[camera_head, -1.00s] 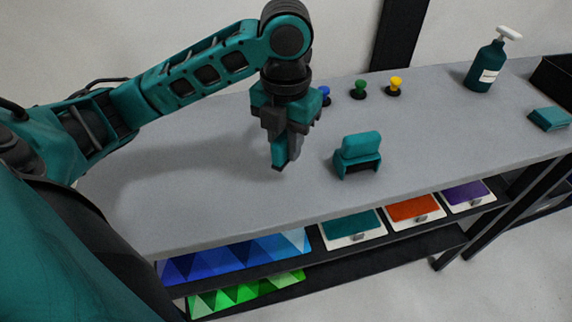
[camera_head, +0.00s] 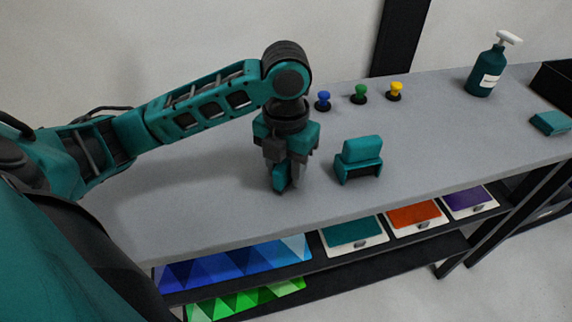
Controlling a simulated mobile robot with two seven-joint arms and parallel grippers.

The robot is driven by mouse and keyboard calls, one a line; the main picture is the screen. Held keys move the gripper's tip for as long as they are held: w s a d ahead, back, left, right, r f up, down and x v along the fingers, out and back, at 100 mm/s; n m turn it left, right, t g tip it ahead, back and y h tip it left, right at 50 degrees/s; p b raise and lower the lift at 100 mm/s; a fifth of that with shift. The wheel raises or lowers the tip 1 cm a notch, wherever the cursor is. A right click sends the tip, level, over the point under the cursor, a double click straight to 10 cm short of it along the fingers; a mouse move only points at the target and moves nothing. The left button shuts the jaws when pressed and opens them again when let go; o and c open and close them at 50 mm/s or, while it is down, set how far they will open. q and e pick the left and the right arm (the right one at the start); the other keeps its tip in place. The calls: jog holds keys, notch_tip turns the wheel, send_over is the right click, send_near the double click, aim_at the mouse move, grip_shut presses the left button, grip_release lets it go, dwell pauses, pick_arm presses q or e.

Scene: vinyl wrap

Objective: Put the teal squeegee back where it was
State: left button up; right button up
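A teal piece (camera_head: 360,150) with a thick rounded top and a dark lower front stands on the grey table; it may be the squeegee or a holder for it. A flat teal block (camera_head: 550,122) lies at the table's far right. My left gripper (camera_head: 285,187) points down over the table, left of the standing teal piece and apart from it. A teal part and a grey part show close together at its tip. I cannot tell whether these are only fingers or include a held thing. My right gripper is not in view.
Blue (camera_head: 323,100), green (camera_head: 360,93) and yellow (camera_head: 395,91) knobs stand along the back of the table (camera_head: 180,205). A teal pump bottle (camera_head: 486,72) and a black bin (camera_head: 556,80) are at the back right. Shelves below hold coloured sheets. The table's left part is clear.

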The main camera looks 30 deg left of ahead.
pick_arm(q)
jog(key=shift+o, duration=0.7)
notch_tip(320, 180, up, 10)
jog(key=p, duration=0.3)
jog(key=shift+f, duration=0.2)
jog(key=shift+r, duration=1.3)
